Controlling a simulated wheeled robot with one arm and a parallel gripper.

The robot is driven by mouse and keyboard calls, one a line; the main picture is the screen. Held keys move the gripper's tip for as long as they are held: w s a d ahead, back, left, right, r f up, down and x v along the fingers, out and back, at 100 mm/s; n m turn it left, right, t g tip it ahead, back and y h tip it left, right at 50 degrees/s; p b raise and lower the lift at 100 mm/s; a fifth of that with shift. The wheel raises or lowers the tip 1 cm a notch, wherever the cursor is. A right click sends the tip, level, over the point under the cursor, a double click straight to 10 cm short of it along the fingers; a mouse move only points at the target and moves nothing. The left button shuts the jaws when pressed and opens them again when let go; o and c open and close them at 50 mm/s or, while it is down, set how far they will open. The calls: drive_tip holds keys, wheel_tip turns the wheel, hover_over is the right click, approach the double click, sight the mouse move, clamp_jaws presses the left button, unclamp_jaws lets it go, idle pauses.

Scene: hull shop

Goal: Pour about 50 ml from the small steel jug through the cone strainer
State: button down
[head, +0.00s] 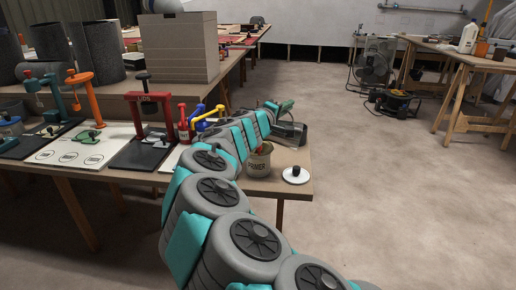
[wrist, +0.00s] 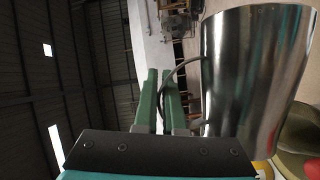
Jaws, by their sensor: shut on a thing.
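The small steel jug (head: 291,134) is held off to the far side of the bench corner. It fills the right of the wrist view (wrist: 252,75), shiny, with a thin curved handle. My gripper (head: 284,106) is shut on that handle; its green fingers (wrist: 165,98) show in the wrist view. I cannot make out the cone strainer in either view. An olive rounded thing (wrist: 300,128) sits below the jug in the wrist view, cut off by the edge.
A red LIDS stand (head: 149,98) and an orange stand (head: 84,91) are farther left.

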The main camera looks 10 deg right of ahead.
drive_tip(key=shift+w+a+r+n, duration=0.25)
drive_tip(key=shift+a+r+n, duration=0.3)
drive_tip(key=shift+n, duration=0.25)
idle(1.8)
drive_tip(key=shift+f, duration=0.1)
drive_tip(key=d+m, duration=0.1)
drive_tip(key=s+d+f+m+b, duration=0.1)
drive_tip(key=d, duration=0.1)
drive_tip(key=s+d+f+m, duration=0.1)
drive_tip(key=shift+s+d+f+y, duration=0.2)
drive_tip(key=shift+d+y, duration=0.2)
drive_tip(key=shift+f+m+b, duration=0.1)
drive_tip(key=shift+m+b, duration=0.2)
drive_tip(key=shift+b, duration=0.05)
drive_tip(key=b, duration=0.1)
drive_tip(key=f+m+b, duration=0.1)
drive_tip(key=shift+s+d+f+g+y+b, duration=0.1)
drive_tip(key=shift+d+f+g+y+b, duration=0.1)
drive_tip(key=shift+d+g+y+b, duration=0.15)
drive_tip(key=s+d+f+m+y+b, duration=0.3)
drive_tip(key=d+f+m+y+b, duration=0.2)
drive_tip(key=d+f+m+b, duration=0.3)
drive_tip(key=shift+f+m+b, duration=0.2)
drive_tip(key=shift+m+b, duration=0.6)
drive_tip(key=shift+b, duration=1.15)
